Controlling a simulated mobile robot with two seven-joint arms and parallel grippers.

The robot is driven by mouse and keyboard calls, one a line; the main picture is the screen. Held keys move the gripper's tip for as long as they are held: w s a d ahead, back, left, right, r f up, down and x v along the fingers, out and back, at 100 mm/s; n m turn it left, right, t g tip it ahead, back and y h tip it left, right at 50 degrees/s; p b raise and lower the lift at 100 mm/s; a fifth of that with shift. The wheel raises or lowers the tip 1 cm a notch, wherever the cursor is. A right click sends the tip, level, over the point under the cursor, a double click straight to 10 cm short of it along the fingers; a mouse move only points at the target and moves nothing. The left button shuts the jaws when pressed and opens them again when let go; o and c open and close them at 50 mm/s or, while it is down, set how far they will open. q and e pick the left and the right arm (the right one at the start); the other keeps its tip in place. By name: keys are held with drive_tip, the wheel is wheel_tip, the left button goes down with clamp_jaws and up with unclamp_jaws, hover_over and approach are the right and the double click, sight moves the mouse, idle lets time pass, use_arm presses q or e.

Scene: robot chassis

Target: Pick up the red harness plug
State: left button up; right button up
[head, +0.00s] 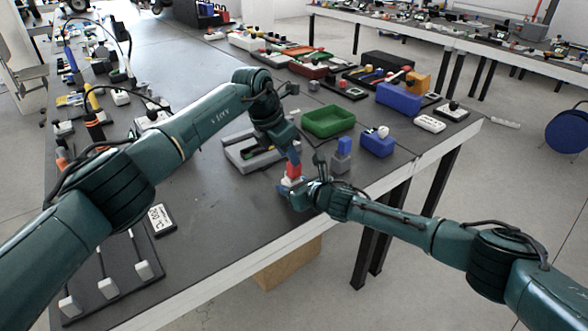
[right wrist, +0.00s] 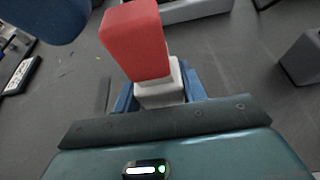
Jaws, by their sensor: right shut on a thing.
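The red harness plug (head: 294,170) is a red block on a pale grey-white base, held above the dark table near its front edge. My right gripper (head: 287,188) is shut on it. In the right wrist view the plug (right wrist: 137,42) leans up and left, its pale base between the blue fingers of my right gripper (right wrist: 160,95). My left gripper (head: 293,157) points down just above the plug, very close to it. A blue part at the top left of the right wrist view looks like its finger. Whether it is open or touches the plug I cannot tell.
A green tray (head: 328,121), a grey block with a blue top (head: 342,155) and blue bins (head: 398,97) stand to the right. A small meter (head: 161,219) lies at left. The table between is clear.

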sight(294, 171)
use_arm(q)
drive_tip(key=x, duration=0.3)
drive_tip(key=shift+w+d+f, duration=0.1)
drive_tip(key=shift+d+f, duration=0.25)
drive_tip(key=shift+f, duration=0.5)
drive_tip(key=c, duration=0.7)
